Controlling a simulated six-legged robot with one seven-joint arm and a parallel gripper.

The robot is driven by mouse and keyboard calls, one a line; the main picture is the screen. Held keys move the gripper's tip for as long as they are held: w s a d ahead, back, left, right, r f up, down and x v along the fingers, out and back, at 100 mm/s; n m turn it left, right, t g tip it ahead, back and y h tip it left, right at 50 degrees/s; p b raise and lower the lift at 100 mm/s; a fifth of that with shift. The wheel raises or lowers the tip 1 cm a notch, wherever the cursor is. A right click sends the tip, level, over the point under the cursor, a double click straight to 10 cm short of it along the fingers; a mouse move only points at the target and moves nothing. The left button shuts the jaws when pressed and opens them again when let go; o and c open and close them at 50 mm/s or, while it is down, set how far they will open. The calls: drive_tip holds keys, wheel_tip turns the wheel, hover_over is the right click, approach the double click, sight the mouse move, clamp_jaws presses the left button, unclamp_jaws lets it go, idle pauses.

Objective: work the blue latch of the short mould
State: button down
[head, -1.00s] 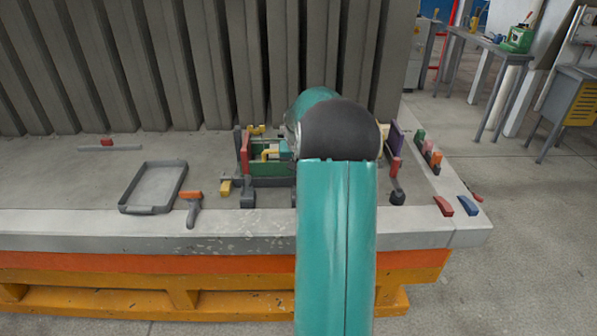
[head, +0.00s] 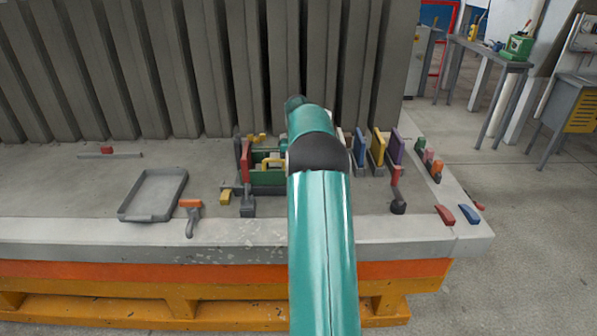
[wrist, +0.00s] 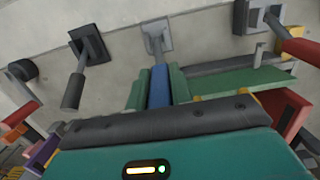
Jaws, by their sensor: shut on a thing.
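The blue latch (wrist: 158,86) is a blue lever on a grey bracket, near the middle of the wrist view. My gripper (wrist: 158,78) has its two green fingers on either side of the lever and is shut on it. The lever's lower end is hidden behind the dark edge of my gripper. In the head view, the short mould (head: 268,179) stands on the grey slab with green sides and a red end piece. My arm hides its right part, the blue latch and my gripper there.
A dark-handled latch (wrist: 75,88) stands left of the blue one, and a red-handled latch (wrist: 298,48) to the right. In the head view, coloured upright panels (head: 377,146) stand close right of my arm. A grey tray (head: 128,217) and an orange-headed tool (head: 190,204) lie left.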

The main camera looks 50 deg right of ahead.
drive_tip(key=shift+f, duration=0.2)
drive_tip(key=c, duration=1.2)
unclamp_jaws()
drive_tip(key=shift+c, duration=0.2)
drive_tip(key=shift+r, duration=0.1)
drive_tip(key=r, duration=0.8)
drive_tip(key=w+d+r, duration=0.1)
drive_tip(key=r, duration=0.4)
drive_tip(key=shift+r, duration=0.35)
